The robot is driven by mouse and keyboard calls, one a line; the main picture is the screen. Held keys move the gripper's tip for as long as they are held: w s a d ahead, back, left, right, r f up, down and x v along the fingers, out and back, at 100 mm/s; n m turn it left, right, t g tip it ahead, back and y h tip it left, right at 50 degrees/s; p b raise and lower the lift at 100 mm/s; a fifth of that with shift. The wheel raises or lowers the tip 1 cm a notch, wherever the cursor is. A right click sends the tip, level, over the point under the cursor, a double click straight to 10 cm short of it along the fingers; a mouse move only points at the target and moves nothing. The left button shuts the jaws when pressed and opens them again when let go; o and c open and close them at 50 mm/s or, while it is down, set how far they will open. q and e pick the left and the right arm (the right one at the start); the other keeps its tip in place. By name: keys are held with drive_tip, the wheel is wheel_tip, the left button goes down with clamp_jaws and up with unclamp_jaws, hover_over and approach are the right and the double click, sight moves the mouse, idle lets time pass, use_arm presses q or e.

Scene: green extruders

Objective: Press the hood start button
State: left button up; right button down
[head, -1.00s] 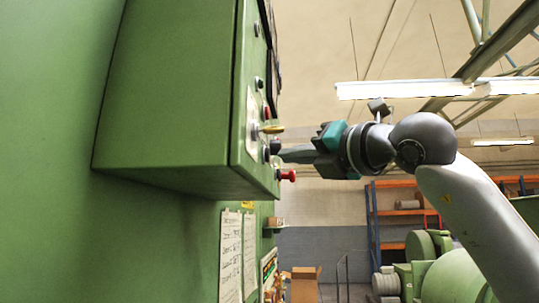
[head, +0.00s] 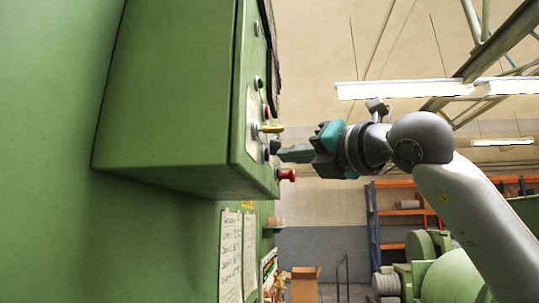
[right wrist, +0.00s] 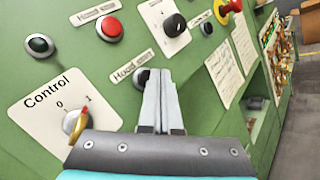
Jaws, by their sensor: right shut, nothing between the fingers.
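The hood start button is a dark round button (right wrist: 141,77) under a label (right wrist: 132,66) that reads "Hood st...", in the right wrist view. My fingers partly cover it. My right gripper (right wrist: 158,76) is shut and empty, with its tips over or just beside that button. In the head view the right gripper (head: 281,153) reaches in from the right, its tips close to the front of the green control box (head: 170,90). I cannot tell whether the tips touch the button. My left gripper is not in view.
Nearby on the panel are a red button (right wrist: 109,28), a green button (right wrist: 40,44), a black knob (right wrist: 174,24), a Control switch (right wrist: 75,122) and a red emergency stop (head: 286,174). Paper sheets (head: 230,255) hang below the box. Open air lies right of the panel.

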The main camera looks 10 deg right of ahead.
drive_tip(key=shift+w+a, duration=0.1)
drive_tip(key=shift+a, duration=0.25)
drive_tip(key=shift+w+a, duration=0.1)
drive_tip(key=shift+a, duration=0.25)
idle(0.8)
drive_tip(key=shift+d, duration=0.1)
drive_tip(key=shift+s+d+b, duration=0.2)
drive_tip(key=shift+d+b, duration=0.25)
drive_tip(key=shift+d, duration=0.2)
drive_tip(key=shift+s+d+b, duration=0.1)
drive_tip(key=shift+s+d, duration=0.15)
drive_tip(key=shift+d, duration=0.55)
drive_tip(key=shift+s+d+b, duration=0.15)
drive_tip(key=shift+s+d, duration=0.05)
drive_tip(key=shift+d, duration=0.65)
drive_tip(key=shift+s+d+b, duration=0.1)
drive_tip(key=shift+s+d, duration=0.15)
drive_tip(key=shift+d, duration=0.55)
